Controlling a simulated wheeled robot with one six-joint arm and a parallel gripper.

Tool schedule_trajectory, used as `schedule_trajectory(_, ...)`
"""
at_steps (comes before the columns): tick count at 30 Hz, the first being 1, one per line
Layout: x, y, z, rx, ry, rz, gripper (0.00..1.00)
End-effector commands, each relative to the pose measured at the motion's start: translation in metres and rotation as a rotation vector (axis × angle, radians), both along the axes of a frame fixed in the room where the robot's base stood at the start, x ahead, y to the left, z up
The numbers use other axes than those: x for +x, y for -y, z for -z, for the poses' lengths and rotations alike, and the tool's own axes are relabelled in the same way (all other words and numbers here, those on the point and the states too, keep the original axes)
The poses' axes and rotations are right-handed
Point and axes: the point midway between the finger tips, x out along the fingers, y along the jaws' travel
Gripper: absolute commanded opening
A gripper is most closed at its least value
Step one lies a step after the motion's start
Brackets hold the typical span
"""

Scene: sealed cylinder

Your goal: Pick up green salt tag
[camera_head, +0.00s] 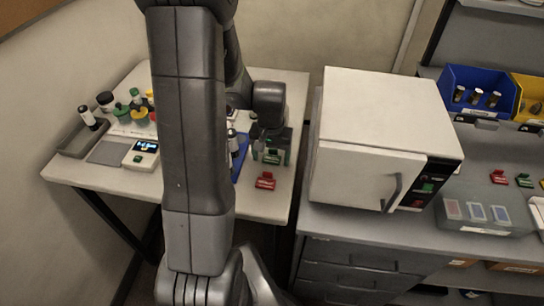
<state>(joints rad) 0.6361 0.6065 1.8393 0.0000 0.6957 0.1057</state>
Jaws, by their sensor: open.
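A small green tag (271,157) lies on the left white table, near its right side. My gripper (272,148) is over it, pointing down, with its fingers open on either side of the tag. Whether the fingers touch the tag is too small to tell. A red tag (265,181) lies just in front of the green one. Another green tag (524,181) lies on the right counter beside a red tag (499,177). Any writing on the tags is too small to read.
A white box-shaped appliance (365,130) stands right of my gripper. A blue tray (240,160) is close on the left, partly hidden by my arm. A scale (142,154) and a grey tray (75,146) are farther left. Blue (480,85) and yellow bins stand at the right.

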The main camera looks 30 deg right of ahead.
Motion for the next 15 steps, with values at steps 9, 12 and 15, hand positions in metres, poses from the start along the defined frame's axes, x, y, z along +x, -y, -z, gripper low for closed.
schedule_trajectory(9, 0.0001, 0.0, -0.0003, 0.0, 0.0, 0.0, 0.27)
schedule_trajectory(12, 0.0001, 0.0, -0.0003, 0.0, 0.0, 0.0, 0.27)
schedule_trajectory(15, 0.0002, 0.0001, -0.0005, 0.0, 0.0, 0.0, 0.27)
